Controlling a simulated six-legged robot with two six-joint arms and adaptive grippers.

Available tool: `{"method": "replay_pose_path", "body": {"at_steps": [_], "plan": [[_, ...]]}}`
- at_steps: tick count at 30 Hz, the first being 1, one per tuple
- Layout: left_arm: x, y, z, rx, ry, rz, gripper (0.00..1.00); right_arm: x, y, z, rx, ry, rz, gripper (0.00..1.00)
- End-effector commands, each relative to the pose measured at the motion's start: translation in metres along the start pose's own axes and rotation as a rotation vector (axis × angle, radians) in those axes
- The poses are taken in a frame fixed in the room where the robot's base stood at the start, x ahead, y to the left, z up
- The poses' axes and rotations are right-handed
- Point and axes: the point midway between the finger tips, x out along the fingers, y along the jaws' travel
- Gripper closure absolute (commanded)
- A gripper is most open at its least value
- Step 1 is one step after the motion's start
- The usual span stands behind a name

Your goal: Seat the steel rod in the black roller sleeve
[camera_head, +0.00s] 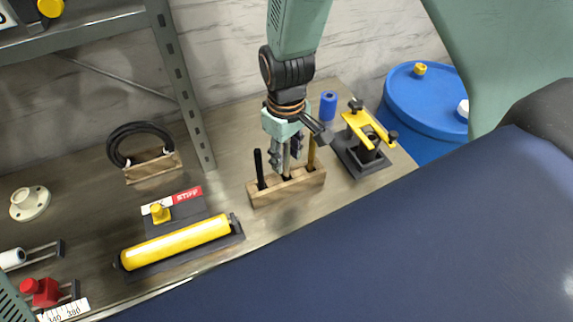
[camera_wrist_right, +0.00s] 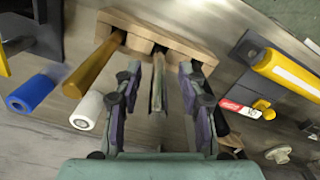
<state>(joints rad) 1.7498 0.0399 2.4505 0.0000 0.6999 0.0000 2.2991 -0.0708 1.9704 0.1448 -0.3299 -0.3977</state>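My right gripper (camera_head: 286,158) points down over the middle of a wooden rack (camera_head: 262,197). In the right wrist view its fingers (camera_wrist_right: 158,105) stand apart on both sides of the grey steel rod (camera_wrist_right: 157,82). I see a gap on each side of the rod, which stands in the rack's middle slot. In the head view the steel rod (camera_head: 286,162) is mostly hidden by the fingers. I cannot pick out the black roller sleeve with certainty. My left gripper is not in view.
The rack also holds a black rod (camera_head: 259,168) and a brass rod (camera_head: 311,155). A blue sleeve (camera_head: 328,105) and a white sleeve (camera_wrist_right: 88,110) stand behind. A yellow clamp fixture (camera_head: 368,130) is at right, a yellow roller (camera_head: 175,242) front left.

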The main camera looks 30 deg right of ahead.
Motion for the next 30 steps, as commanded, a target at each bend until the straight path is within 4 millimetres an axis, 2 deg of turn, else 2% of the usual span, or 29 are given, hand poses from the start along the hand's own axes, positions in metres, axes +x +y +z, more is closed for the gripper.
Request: {"method": "replay_pose_path", "body": {"at_steps": [2, 13, 26, 30], "plan": [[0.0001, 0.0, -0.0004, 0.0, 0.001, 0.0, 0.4, 0.0002, -0.0001, 0.0, 0.0, 0.0, 0.0, 0.68], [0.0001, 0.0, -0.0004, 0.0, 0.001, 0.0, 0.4, 0.0, 0.0, 0.0003, 0.0, -0.001, -0.001, 1.0], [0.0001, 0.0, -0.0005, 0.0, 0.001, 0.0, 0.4, -0.0003, 0.0, 0.0002, 0.0, -0.001, 0.0, 1.0], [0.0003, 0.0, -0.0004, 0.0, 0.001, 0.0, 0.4, -0.0082, 0.0003, -0.0006, -0.001, 0.001, 0.0, 1.0]]}}
